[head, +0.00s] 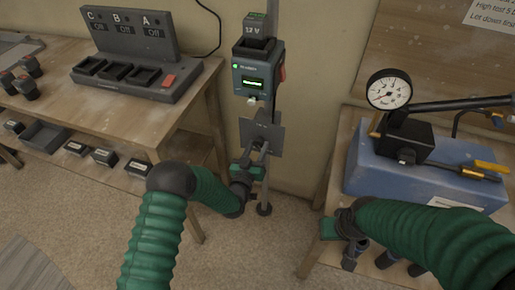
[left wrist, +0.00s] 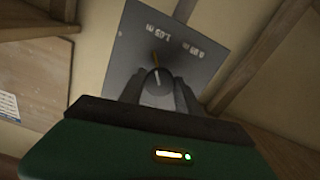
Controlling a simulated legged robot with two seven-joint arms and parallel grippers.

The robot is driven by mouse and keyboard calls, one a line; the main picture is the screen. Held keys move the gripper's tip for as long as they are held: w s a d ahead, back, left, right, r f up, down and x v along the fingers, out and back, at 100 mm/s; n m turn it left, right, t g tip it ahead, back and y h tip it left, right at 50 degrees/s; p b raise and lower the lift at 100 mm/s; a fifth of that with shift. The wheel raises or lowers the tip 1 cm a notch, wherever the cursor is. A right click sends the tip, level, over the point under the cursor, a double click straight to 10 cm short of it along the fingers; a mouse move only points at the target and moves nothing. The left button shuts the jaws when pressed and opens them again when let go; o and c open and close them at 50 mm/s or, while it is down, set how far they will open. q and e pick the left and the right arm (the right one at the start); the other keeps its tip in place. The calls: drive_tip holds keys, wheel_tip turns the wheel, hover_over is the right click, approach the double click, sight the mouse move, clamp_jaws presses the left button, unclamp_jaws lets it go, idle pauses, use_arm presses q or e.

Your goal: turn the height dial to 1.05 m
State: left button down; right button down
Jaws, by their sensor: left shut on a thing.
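In the left wrist view the plate (left wrist: 197,68) fills the upper middle and carries tilted white labels. One appears to read 1.05 m; the other is hard to read. A dark round knob (left wrist: 158,84) with a pale line stands at its middle, with a thin yellow mark just above it. My left gripper (head: 263,149) is shut on the knob, a finger on each side. My right gripper (head: 350,259) hangs low by the right table; its jaws are unclear.
A control box with a small green screen (head: 251,83) is above the dial. The left table holds a charger (head: 130,75) marked C, B, A. The right table holds a blue case (head: 365,174) and a pressure gauge (head: 389,90).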

use_arm(q)
drive_tip(key=shift+s+f+m, duration=0.2)
drive_tip(key=shift+f+m, duration=0.3)
drive_tip(key=shift+m, duration=0.2)
drive_tip(key=c, duration=1.2)
unclamp_jaws()
drive_tip(key=o, duration=0.3)
drive_tip(key=shift+w, duration=0.1)
drive_tip(key=shift+o, duration=0.2)
drive_tip(key=shift+r, duration=0.2)
drive_tip(key=shift+r, duration=0.1)
drive_tip(key=p+v, duration=0.1)
drive_tip(key=v, duration=1.5)
drive_tip(key=shift+s+p, duration=0.35)
